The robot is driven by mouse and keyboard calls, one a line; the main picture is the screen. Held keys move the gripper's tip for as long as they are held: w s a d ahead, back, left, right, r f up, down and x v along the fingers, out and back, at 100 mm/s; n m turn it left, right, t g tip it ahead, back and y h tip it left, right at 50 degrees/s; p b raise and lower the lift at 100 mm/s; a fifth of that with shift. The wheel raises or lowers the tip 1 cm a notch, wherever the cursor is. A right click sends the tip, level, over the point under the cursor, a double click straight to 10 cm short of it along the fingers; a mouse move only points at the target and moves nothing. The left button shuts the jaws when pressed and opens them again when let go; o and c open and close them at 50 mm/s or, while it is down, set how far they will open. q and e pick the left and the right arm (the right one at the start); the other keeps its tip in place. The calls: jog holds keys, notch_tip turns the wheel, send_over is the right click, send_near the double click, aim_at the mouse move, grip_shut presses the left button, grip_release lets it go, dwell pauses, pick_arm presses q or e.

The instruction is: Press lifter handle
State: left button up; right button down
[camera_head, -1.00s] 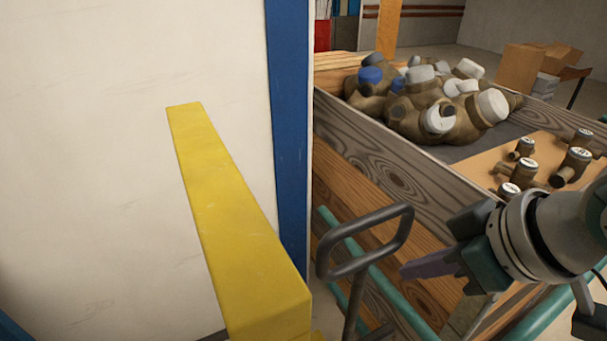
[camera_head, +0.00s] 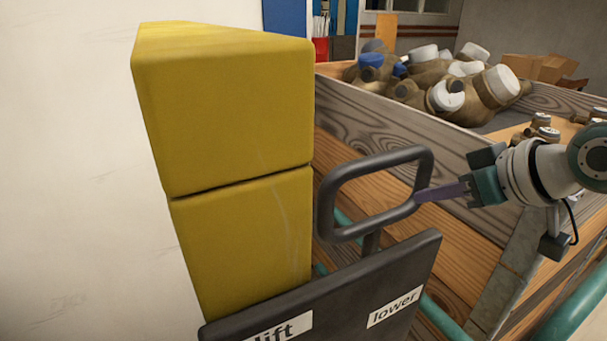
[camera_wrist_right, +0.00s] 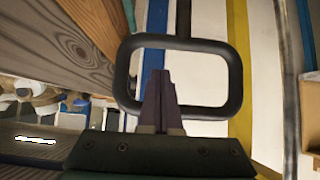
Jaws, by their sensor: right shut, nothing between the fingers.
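The lifter handle is a dark grey rounded loop (camera_head: 333,212) on a short post, above a dark panel (camera_head: 345,290) with labels reading "lift" and "lower". My right gripper (camera_head: 420,195) comes in from the right, with its purple fingers shut. In the head view its fingertips are at the right side of the loop; whether they touch it is hard to tell. In the right wrist view the loop (camera_wrist_right: 237,75) lies ahead, and the shut fingers (camera_wrist_right: 159,85) overlap its near bar and point into its opening. My left gripper is not in view.
A yellow post (camera_head: 245,120) stands left of the handle, against a white wall (camera_head: 70,180). Behind is a wooden crate (camera_head: 470,230) holding several brass meters (camera_head: 490,88) with white and blue caps. A green rail (camera_head: 575,300) runs at the lower right.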

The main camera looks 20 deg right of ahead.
jog(key=b+x, duration=0.3)
jog(key=x, duration=0.7)
jog(key=shift+f, duration=0.1)
jog(key=shift+b, duration=0.35)
